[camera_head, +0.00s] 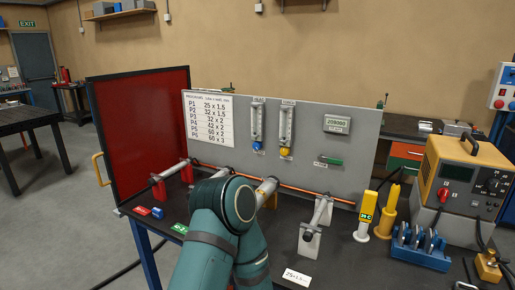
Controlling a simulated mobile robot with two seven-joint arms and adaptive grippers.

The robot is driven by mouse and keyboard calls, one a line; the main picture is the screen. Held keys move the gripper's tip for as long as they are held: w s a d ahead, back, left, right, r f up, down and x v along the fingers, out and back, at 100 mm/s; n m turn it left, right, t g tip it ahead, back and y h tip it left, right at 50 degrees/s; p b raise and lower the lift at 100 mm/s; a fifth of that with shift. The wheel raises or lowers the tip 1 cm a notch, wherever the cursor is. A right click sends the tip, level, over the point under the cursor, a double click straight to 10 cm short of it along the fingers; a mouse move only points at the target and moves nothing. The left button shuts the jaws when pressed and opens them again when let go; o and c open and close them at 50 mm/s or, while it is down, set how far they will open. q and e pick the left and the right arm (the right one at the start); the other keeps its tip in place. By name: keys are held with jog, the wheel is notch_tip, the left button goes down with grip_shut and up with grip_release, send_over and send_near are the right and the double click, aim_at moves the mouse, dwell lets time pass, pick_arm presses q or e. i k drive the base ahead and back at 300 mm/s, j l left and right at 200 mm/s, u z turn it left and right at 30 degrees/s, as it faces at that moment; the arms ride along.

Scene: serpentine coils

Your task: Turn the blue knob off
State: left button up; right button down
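The blue knob (257,146) sits at the foot of the left flowmeter tube (257,122) on the grey upright panel (360,130). It is small, and I cannot read its turn position. A yellow knob (285,152) sits at the foot of the second flowmeter tube (286,125), just to the right. A teal arm of mine (222,225) rises from the bottom middle, in front of the panel's lower part. Neither of my grippers can be made out. The blue knob is clear above the arm.
A copper-coloured tube (318,194) runs along the bench below the panel, on stands. A green lever (329,161) and a display (337,124) are on the panel. A red screen (140,130) stands left. A yellow welding unit (462,180) stands right.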

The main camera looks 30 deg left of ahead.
aim_at(256, 145)
jog(key=i+j+z, duration=0.15)
jog(key=j, duration=0.4)
jog(key=j+z, duration=0.15)
jog(key=j, duration=0.4)
jog(key=j+z, duration=0.15)
jog(key=j, duration=0.35)
jog(key=k+j+z, duration=0.2)
jog(key=j, duration=0.25)
jog(key=k+j+z, duration=0.15)
jog(key=j, duration=0.15)
jog(key=k+j+z, duration=0.1)
jog(key=j, duration=0.2)
jog(key=k+j+z, duration=0.15)
jog(key=j, duration=0.15)
